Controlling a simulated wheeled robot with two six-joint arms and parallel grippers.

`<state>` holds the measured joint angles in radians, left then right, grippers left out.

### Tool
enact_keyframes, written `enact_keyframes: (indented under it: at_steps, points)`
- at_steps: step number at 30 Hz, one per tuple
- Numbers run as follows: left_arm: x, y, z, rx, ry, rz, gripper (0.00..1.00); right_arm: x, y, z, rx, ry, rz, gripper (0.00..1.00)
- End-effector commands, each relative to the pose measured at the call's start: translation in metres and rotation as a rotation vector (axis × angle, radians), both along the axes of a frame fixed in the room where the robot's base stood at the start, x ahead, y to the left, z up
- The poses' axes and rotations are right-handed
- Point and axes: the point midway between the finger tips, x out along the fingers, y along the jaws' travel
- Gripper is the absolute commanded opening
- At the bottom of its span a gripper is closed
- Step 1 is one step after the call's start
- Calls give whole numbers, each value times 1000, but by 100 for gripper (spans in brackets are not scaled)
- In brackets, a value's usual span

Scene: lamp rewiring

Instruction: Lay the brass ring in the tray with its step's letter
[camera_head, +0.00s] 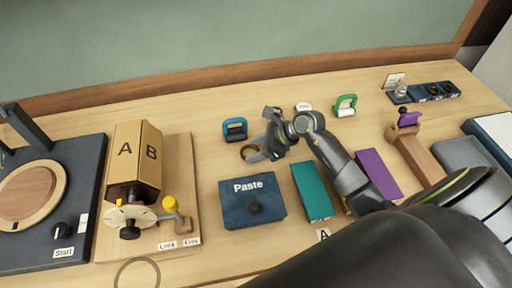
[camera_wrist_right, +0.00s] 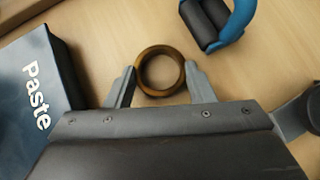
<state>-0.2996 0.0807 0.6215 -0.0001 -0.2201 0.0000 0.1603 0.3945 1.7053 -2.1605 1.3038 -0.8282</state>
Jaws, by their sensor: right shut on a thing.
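The brass ring (camera_head: 243,154) is between the fingertips of my right gripper (camera_head: 258,150) in the head view, left of the arm. In the right wrist view the ring (camera_wrist_right: 160,50) sits between both fingers, and my right gripper (camera_wrist_right: 160,76) is shut on it. Whether the ring touches the table is hard to tell. A teal tray-like block (camera_head: 312,190) lies right of the Paste box, with a letter A card (camera_head: 323,234) in front of it. A purple one (camera_head: 378,174) lies further right. A yellow piece between them is mostly hidden by my right arm, as are any other letters. My left gripper is not in view.
The Paste box (camera_head: 240,212) stands just in front of the ring. A blue clamp-like object (camera_head: 235,129) stands close behind it, and a green one (camera_head: 344,105) is further right. A cardboard box marked A and B (camera_head: 137,150) stands left. Bare table lies between them.

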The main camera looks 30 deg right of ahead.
Motion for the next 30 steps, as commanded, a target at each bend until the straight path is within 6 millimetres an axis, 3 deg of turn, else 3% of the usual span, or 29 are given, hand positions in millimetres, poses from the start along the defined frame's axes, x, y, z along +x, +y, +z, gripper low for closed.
enact_keyframes:
  at_steps: [6,7,12,23,30]
  points:
    - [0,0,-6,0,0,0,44,0,0,-4,0,0,0,23]
    - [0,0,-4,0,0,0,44,0,0,-3,0,0,0,51]
    - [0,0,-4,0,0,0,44,0,0,-2,0,0,0,70]
    - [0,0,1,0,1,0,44,0,0,2,0,0,0,70]
    - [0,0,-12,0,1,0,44,-14,-21,21,-6,-2,-1,70]
